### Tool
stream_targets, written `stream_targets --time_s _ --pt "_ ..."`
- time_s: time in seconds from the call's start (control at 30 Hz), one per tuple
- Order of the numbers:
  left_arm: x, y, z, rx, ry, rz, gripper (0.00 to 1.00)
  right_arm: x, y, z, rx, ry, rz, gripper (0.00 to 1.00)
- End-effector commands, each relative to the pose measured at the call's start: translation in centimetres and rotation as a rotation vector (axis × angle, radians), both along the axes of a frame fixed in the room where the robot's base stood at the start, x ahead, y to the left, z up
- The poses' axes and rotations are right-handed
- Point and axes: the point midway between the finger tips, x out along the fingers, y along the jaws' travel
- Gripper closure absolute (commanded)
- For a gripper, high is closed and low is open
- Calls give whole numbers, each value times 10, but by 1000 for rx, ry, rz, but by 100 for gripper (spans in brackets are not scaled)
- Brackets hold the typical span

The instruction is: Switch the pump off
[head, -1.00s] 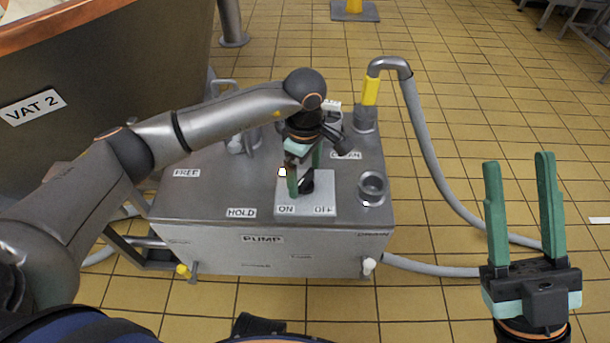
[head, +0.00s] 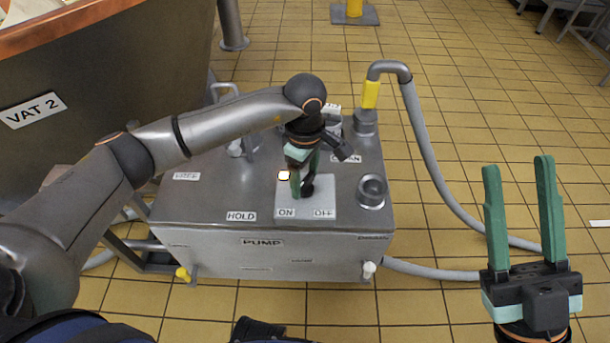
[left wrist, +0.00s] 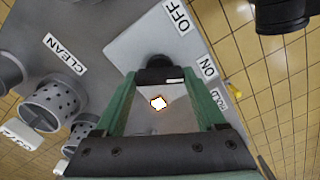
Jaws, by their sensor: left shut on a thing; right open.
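The pump (head: 262,241) is a grey metal box with a light switch plate (head: 326,196) on top. The plate is marked ON on the left and OFF on the right. A black switch lever (head: 307,188) stands on it, partly hidden by my left gripper (head: 303,183). In the left wrist view the black lever (left wrist: 157,63) lies between the fingertips, and the gripper (left wrist: 158,80) is shut on it. I cannot tell exactly which way the lever leans. My right gripper (head: 519,215) is open and empty, right of the pump.
A bright white spot with an orange rim (head: 284,175) shows beside my left gripper. A pipe socket (head: 372,190) and a grey hose (head: 432,152) are at the pump's right. VAT 2 (head: 110,90) stands at the left. Tiled floor at right is mostly free.

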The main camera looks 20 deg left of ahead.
Motion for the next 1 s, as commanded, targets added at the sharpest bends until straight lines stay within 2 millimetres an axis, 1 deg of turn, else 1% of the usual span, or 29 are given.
stream_targets --time_s 0.03,0.07,0.27,0.47,0.67,1.0 --pt "0 0 0 0 0 0 80 0 0 0 0 -1 0 55" --pt "0 0 0 0 0 0 83 0 0 0 0 -1 0 55" --pt "0 0 1 0 0 12 83 0 0 1 0 -1 0 55" --pt "0 0 1 0 0 83 83 0 0 5 -3 -3 -2 55" --pt "0 0 2 0 0 227 83 -1 0 12 -8 -11 -5 55" --pt "-1 0 3 -1 1 545 83 -1 -2 27 -14 -28 -25 55"
